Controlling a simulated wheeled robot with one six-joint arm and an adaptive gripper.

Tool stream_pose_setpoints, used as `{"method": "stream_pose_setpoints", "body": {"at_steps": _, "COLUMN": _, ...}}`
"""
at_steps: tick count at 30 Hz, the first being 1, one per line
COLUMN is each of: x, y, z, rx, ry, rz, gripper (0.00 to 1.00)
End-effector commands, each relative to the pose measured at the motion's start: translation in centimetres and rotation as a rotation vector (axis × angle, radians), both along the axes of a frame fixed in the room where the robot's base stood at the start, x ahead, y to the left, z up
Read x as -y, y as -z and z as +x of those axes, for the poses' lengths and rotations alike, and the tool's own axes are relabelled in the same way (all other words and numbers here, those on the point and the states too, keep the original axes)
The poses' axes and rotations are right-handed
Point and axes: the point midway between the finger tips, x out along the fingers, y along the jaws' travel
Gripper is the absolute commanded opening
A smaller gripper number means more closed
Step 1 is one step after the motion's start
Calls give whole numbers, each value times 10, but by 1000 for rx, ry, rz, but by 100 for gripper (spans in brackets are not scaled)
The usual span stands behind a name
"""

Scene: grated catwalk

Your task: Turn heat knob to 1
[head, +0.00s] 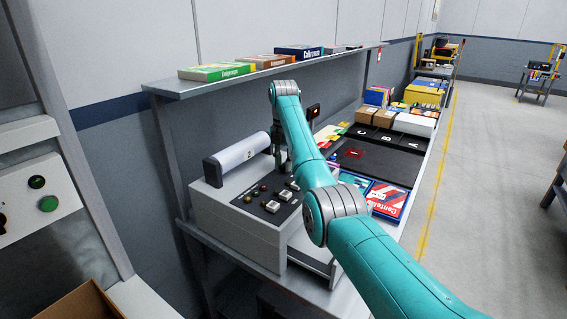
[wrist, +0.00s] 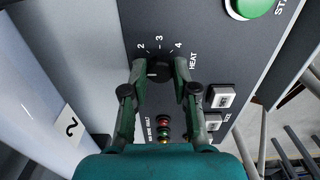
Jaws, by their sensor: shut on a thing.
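The heat knob (wrist: 160,70) is a small dark round knob on the dark control panel (wrist: 215,50), beside the printed word HEAT. The numbers 2, 3 and 4 show around its far side; no 1 is visible, and the fingers cover part of the dial. A short pale mark shows on the knob's left part, but I cannot tell surely which number it points to. My gripper (wrist: 161,76) is shut on the knob, one finger on each side. In the head view my gripper (head: 281,158) is at the far end of the grey machine (head: 250,232), and the knob is hidden.
A white roll (head: 240,155) lies along the machine's left side, close to my gripper. White buttons (wrist: 221,97), indicator lamps (wrist: 163,132) and a green button (wrist: 250,6) are on the panel. A shelf (head: 270,72) with boxes hangs above; books (head: 388,198) lie right of the machine.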

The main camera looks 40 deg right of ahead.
Motion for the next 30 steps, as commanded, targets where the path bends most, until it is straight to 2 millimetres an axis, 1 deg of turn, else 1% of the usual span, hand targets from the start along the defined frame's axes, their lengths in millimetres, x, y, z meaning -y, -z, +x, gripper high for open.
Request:
{"method": "stream_pose_setpoints", "body": {"at_steps": 4, "x": 0, "y": 0, "z": 0, "rx": 0, "ry": 0, "rz": 0, "gripper": 0}}
{"method": "stream_pose_setpoints", "body": {"at_steps": 5, "x": 0, "y": 0, "z": 0, "rx": 0, "ry": 0, "rz": 0, "gripper": 30}}
{"method": "stream_pose_setpoints", "body": {"at_steps": 6, "x": 0, "y": 0, "z": 0, "rx": 0, "ry": 0, "rz": 0, "gripper": 40}}
{"method": "stream_pose_setpoints", "body": {"at_steps": 7, "x": 0, "y": 0, "z": 0, "rx": 0, "ry": 0, "rz": 0, "gripper": 48}}
{"method": "stream_pose_setpoints", "body": {"at_steps": 8, "x": 0, "y": 0, "z": 0, "rx": 0, "ry": 0, "rz": 0, "gripper": 53}}
{"method": "stream_pose_setpoints", "body": {"at_steps": 20, "x": 0, "y": 0, "z": 0, "rx": 0, "ry": 22, "rz": 0, "gripper": 53}}
{"method": "stream_pose_setpoints", "body": {"at_steps": 26, "x": 0, "y": 0, "z": 0, "rx": 0, "ry": 150, "rz": 0, "gripper": 53}}
{"method": "stream_pose_setpoints", "body": {"at_steps": 30, "x": 0, "y": 0, "z": 0, "rx": 0, "ry": 284, "rz": 0, "gripper": 53}}
